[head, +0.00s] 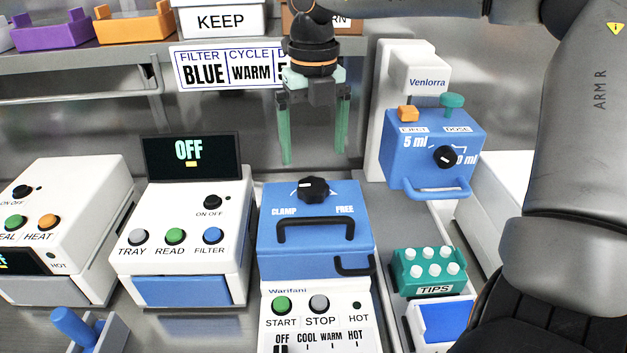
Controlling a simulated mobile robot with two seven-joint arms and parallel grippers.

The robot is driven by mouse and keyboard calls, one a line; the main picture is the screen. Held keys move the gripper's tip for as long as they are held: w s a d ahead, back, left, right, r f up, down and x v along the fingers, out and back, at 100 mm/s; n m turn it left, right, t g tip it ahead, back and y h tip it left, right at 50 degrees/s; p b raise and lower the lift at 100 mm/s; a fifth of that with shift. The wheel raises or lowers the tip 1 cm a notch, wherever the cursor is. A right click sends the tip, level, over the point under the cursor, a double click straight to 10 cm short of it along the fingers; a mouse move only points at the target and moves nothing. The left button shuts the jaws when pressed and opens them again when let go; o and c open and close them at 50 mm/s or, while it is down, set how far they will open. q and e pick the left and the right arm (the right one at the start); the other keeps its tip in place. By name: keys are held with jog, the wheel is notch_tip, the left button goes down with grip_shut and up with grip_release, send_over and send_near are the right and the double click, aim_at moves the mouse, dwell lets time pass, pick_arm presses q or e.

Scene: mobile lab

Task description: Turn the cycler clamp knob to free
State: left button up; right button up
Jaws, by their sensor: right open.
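The cycler (313,262) is a blue and white unit marked Warifani, in the middle of the bench. Its black clamp knob (314,189) sits on the top of the blue lid, between the words CLAMP and FREE. A small light mark shows on the knob, but I cannot tell surely which word it points to. A black lid handle (316,230) is in front of the knob. My right gripper (313,158) hangs above and behind the knob, with its green fingers pointing down, wide apart and empty. My left gripper is not in view.
A plate reader (185,240) with an OFF screen stands left of the cycler. A blue Venlorra dispenser (433,150) stands to the right, with a green tip rack (429,271) in front. A shelf with bins and a sign (227,68) is behind.

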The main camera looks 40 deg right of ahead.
aim_at(314, 186)
notch_tip(314, 186, down, 8)
jog(key=shift+f, duration=0.1)
dwell(0.4)
jog(key=c, duration=1.4)
